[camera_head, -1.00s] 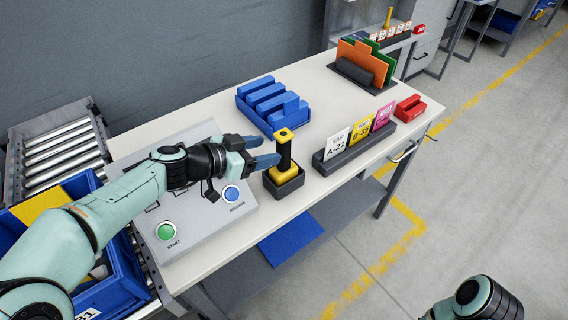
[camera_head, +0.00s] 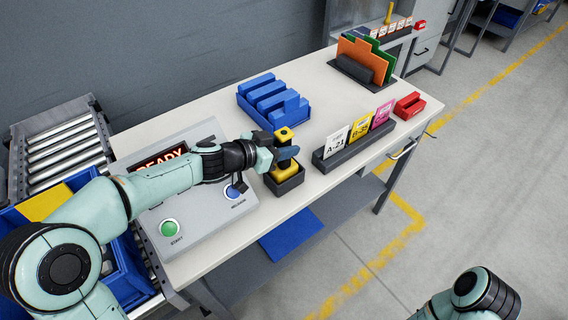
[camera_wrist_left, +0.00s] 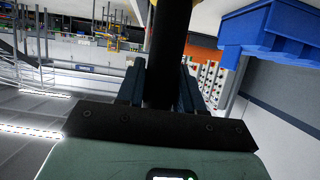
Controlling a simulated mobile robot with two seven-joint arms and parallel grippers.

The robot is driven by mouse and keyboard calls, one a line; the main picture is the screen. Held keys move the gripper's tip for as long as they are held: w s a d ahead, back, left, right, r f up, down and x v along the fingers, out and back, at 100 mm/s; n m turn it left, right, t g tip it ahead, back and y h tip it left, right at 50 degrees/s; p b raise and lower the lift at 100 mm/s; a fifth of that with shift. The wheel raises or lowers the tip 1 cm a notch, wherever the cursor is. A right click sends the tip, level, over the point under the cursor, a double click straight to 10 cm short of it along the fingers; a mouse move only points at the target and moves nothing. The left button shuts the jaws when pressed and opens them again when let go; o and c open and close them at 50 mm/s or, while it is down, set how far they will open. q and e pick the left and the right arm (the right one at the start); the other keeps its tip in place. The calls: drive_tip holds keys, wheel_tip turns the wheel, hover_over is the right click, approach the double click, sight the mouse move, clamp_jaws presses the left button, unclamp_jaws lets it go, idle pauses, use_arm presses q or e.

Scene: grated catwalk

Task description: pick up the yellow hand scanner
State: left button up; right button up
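The yellow hand scanner (camera_head: 284,133) stands upright in a small dark holder (camera_head: 287,186) near the table's front edge. It has a yellow top, a black grip and a yellow lower part. My left gripper (camera_head: 279,151) is at the black grip, with its fingers on either side of it. In the left wrist view the black grip (camera_wrist_left: 167,60) runs between the two fingers. Whether the fingers press on it cannot be made out. My right arm shows at the bottom right; its gripper is out of the picture.
A blue bin rack (camera_head: 273,101) stands behind the scanner. A dark card holder (camera_head: 345,155) with several cards is to its right, then a red block (camera_head: 409,106). A grey control panel (camera_head: 199,232) lies under my left arm. Bare tabletop (camera_head: 318,108) lies between rack and cards.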

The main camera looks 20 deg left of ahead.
use_arm(q)
clamp_jaws()
drive_tip(key=shift+r, duration=0.15)
